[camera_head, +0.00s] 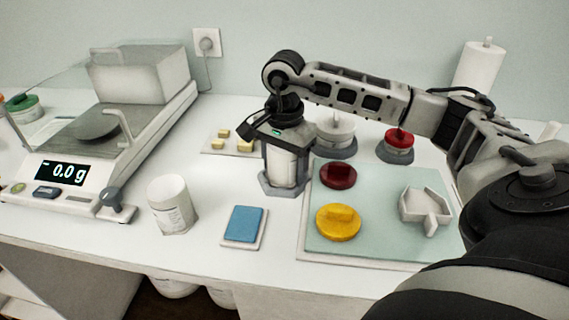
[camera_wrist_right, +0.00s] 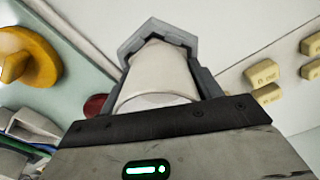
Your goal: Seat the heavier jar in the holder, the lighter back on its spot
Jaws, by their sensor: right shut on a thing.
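My right gripper (camera_head: 285,158) reaches down in the middle of the head view. It is shut on a white jar (camera_head: 282,168), which also shows between the fingers in the right wrist view (camera_wrist_right: 160,75). Another white jar (camera_head: 172,206), with a printed label, stands on the table at front left, apart from the gripper. My left gripper is not in view.
The scale (camera_head: 95,135) at left reads 0.0 g, its plate empty. A blue pad (camera_head: 244,226) lies front centre. A pale green mat (camera_head: 380,235) holds a yellow lid (camera_head: 338,222), a dark red lid (camera_head: 338,174) and a white piece (camera_head: 424,207).

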